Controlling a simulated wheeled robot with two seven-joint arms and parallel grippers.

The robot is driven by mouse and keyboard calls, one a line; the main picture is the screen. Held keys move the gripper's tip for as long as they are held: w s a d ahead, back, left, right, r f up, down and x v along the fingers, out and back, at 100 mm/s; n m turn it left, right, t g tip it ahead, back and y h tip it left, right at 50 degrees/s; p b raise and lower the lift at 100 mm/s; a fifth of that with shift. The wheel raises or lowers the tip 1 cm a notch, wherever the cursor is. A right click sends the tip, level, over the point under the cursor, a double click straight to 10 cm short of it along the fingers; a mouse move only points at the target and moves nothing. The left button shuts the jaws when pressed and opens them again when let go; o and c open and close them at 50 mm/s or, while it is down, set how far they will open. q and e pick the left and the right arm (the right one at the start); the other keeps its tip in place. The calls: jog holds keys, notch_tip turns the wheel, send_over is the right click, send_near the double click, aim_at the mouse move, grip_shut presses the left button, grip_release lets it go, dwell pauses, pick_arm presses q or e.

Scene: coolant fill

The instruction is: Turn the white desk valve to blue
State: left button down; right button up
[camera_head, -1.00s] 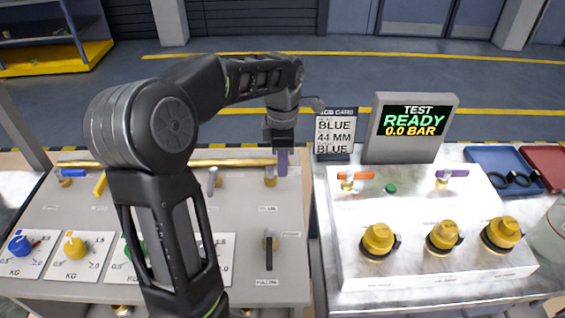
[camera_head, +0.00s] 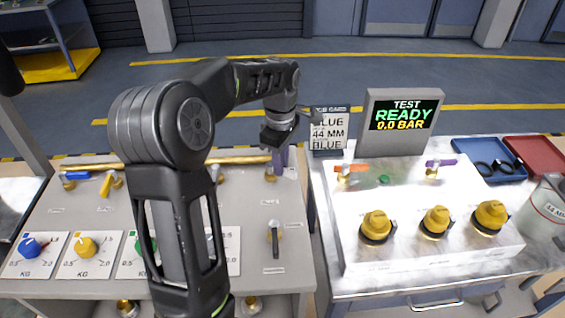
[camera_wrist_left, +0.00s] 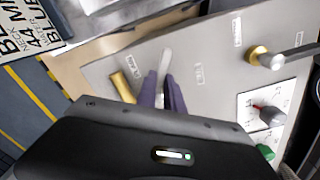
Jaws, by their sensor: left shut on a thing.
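My left gripper (camera_head: 280,158) is over the back right of the left desk panel. In the left wrist view its two purple fingers (camera_wrist_left: 163,95) are closed on a whitish lever (camera_wrist_left: 164,62), which sticks out between them. In the head view a brass valve body (camera_head: 270,174) sits just below the fingers; most of the lever is hidden there. A job card (camera_head: 329,131) behind it reads BLUE, 44 MM, BLUE. My right gripper is not in view.
A dark-handled valve (camera_head: 275,238) stands nearer the front of the panel. Blue (camera_head: 32,248) and yellow (camera_head: 86,246) dials are at left. A brass pipe (camera_head: 150,165) runs along the back. The right bench has a READY screen (camera_head: 402,114) and several yellow knobs (camera_head: 376,226).

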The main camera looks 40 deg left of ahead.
pick_arm(q)
jog(key=m, duration=0.2)
jog(key=s+m, duration=0.1)
jog(key=m, duration=0.2)
jog(key=shift+s+m, duration=0.25)
jog(key=shift+m, duration=0.05)
jog(key=m, duration=0.2)
jog(key=s+m, duration=0.1)
jog(key=m, duration=0.3)
jog(key=shift+s+a, duration=0.15)
jog(key=shift+a, duration=0.25)
jog(key=c, duration=1.5)
grip_release()
jog(key=shift+o, duration=0.2)
jog(key=shift+r, duration=0.15)
notch_tip(320, 180, up, 8)
jog(key=shift+f+b, duration=0.2)
jog(key=shift+b, duration=0.15)
